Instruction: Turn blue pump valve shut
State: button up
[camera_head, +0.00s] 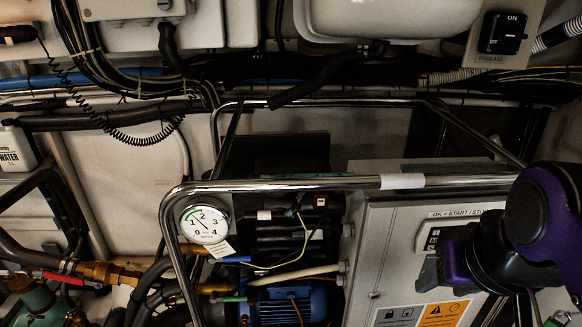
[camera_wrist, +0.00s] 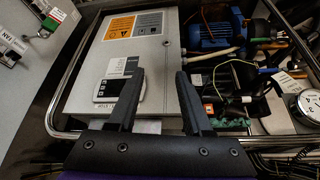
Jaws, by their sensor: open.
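The blue pump (camera_head: 285,305) sits low inside the steel tube frame, left of the grey control box; it also shows at the top of the wrist view (camera_wrist: 215,28). A small blue handle (camera_head: 234,259), which looks like the valve lever, lies just below the round pressure gauge (camera_head: 206,224). The gauge shows at the right edge of the wrist view (camera_wrist: 309,107). My gripper (camera_wrist: 158,78) is open and empty, with its two black fingers in front of the control box. It is apart from the blue handle. My purple arm covers the right of the head view.
The grey control box (camera_head: 385,260) with warning labels fills the right of the frame. A steel rail (camera_head: 290,184) runs across in front. A red lever (camera_head: 62,278) and brass fittings are at the left. Loose wires and hoses crowd the area around the pump.

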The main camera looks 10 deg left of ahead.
aim_at(232, 259)
jog(key=u, duration=1.3)
jog(key=i+j+z, duration=0.1)
jog(key=j+z, duration=0.25)
jog(key=j, duration=0.25)
jog(key=k+l+u, duration=0.5)
jog(key=l, duration=0.2)
jog(key=i+j, duration=0.2)
jog(key=j, duration=0.2)
jog(key=i+j+u, duration=0.2)
jog(key=j, duration=0.15)
jog(key=j+u, duration=0.15)
jog(key=j, duration=0.25)
jog(key=k+l+z, duration=0.1)
jog(key=l, duration=0.2)
jog(key=k+l+z, duration=0.15)
jog(key=l, duration=0.2)
